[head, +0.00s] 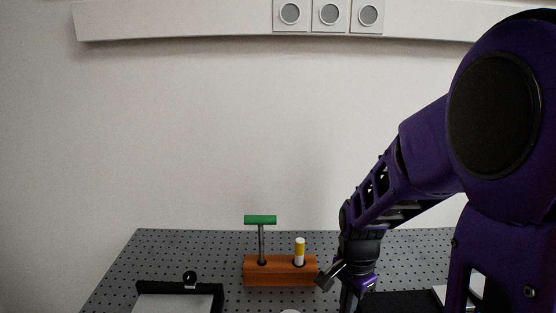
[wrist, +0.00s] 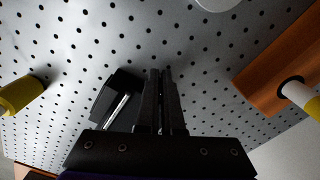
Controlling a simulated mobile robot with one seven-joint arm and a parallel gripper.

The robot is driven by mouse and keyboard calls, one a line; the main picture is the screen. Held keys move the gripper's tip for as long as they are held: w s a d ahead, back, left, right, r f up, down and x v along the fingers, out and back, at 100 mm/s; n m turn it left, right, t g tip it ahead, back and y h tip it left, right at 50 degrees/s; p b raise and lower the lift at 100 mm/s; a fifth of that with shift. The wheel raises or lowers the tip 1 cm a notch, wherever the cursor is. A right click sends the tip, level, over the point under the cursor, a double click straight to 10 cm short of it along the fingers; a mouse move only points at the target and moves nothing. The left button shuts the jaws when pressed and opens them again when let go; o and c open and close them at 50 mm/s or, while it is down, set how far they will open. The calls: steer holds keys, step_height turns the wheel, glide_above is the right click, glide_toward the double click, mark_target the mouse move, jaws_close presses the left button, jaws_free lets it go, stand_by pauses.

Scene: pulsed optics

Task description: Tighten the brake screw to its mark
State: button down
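My gripper (head: 352,296) is low over the right part of the table, just right of an orange block. In the wrist view its two black fingers (wrist: 163,72) lie close together, with nothing visible between them. The orange block (head: 280,280) holds an upright green-handled T-shaped tool (head: 261,220) and a white-and-yellow cylinder (head: 300,249). The block shows at the right of the wrist view (wrist: 275,70). A black round knob (head: 190,277) stands on a black-framed piece (head: 150,287) at the front left. I cannot identify the brake screw or its mark.
The grey perforated tabletop (head: 180,250) is clear behind the black frame. In the wrist view, a dark block with a silvery strip (wrist: 118,95) is beside the fingers, and a yellow rounded object (wrist: 20,94) is at left. A pale wall stands behind.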

stand_by(0.3)
steer(key=shift+s+a, duration=0.2)
step_height(320, 180, up, 6)
steer(key=p, duration=0.5)
